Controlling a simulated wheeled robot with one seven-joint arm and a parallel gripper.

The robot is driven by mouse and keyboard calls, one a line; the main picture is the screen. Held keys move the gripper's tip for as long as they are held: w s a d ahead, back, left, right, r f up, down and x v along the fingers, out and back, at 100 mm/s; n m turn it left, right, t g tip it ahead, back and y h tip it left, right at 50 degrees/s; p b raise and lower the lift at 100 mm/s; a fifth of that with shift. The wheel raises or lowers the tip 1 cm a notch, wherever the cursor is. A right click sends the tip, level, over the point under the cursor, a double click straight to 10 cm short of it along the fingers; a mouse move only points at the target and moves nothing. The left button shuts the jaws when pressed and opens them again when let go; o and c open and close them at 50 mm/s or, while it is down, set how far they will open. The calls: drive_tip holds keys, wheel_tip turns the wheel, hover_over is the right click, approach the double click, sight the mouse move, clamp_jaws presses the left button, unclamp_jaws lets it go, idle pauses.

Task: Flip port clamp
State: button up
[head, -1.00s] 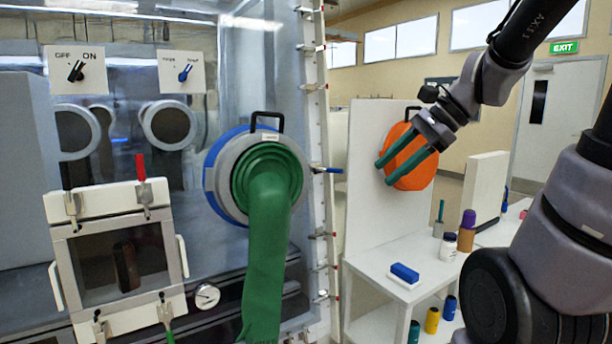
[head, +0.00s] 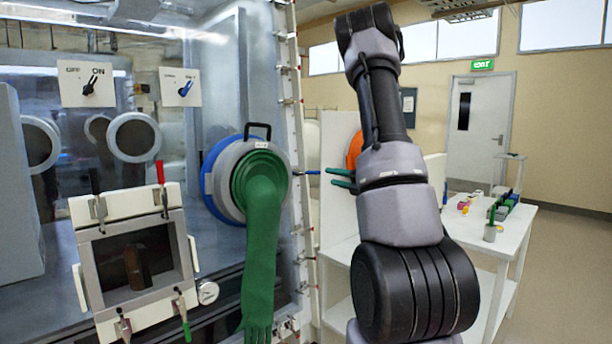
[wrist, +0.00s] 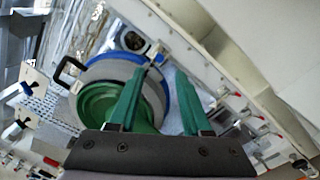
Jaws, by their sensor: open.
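The round glove port (head: 222,170) has a grey ring over a blue ring, a black handle on top and a green glove (head: 262,240) hanging from it. A short blue lever (head: 308,172) sticks out to the right of the port, at the white frame edge; which part is the clamp is not labelled. My gripper (head: 341,178) is open, its green fingers just right of the lever with a small gap in the head view. In the wrist view the open fingers (wrist: 167,72) point at the port's blue rim (wrist: 125,62); I cannot make out the lever between them.
A framed hatch (head: 137,268) at lower left has several toggle clamps, one red-handled and one green-handled. Two knob plates (head: 87,85) are above it. An orange disc (head: 354,150) on a white panel is partly behind my arm. A white table (head: 515,225) stands at right.

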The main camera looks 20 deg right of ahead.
sight(314, 173)
drive_tip(key=x, duration=0.9)
drive_tip(key=shift+w+a, duration=0.2)
drive_tip(key=shift+w, duration=0.05)
clamp_jaws()
idle(1.0)
